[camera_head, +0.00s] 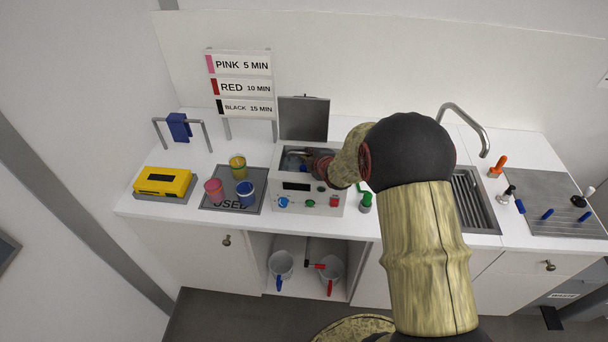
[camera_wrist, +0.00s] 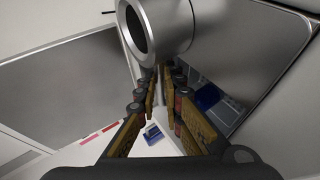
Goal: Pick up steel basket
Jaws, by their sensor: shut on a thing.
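The steel basket (camera_head: 290,163) sits in the open top of the white machine (camera_head: 296,189), with only part of it visible. My gripper (camera_head: 313,163) reaches in from the right over the machine's opening and hides much of the basket. The tube's open end faces the camera. Whether the basket touches the bottom of the well is hidden.
The machine's raised lid (camera_head: 304,118) stands behind the opening. A green-topped item (camera_head: 366,202) stands close to the machine's right. A sink (camera_head: 474,198) lies farther right.

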